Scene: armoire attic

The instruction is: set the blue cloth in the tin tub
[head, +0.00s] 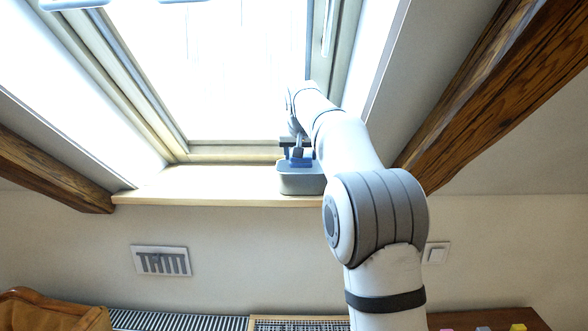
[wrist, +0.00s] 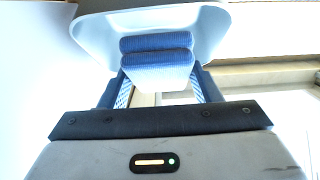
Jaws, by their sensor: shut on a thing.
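The blue cloth (wrist: 156,62) is folded and sits between the two fingers of my gripper (wrist: 160,88) in the wrist view. My gripper is shut on it. The tin tub (head: 299,182) is grey and stands on the window sill in the head view. In that view the cloth (head: 300,161) shows as a blue patch at the tub's rim, under my gripper (head: 297,154). The tub's pale inside (wrist: 95,32) surrounds the cloth in the wrist view. I cannot tell whether the cloth touches the tub's floor.
The wooden sill (head: 210,186) is clear to the left of the tub. A bright window (head: 225,70) stands behind it. Wooden beams (head: 490,85) slope at both sides. A wall vent (head: 161,261) and a radiator (head: 175,321) are below. Small coloured blocks (head: 518,327) lie at the lower right.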

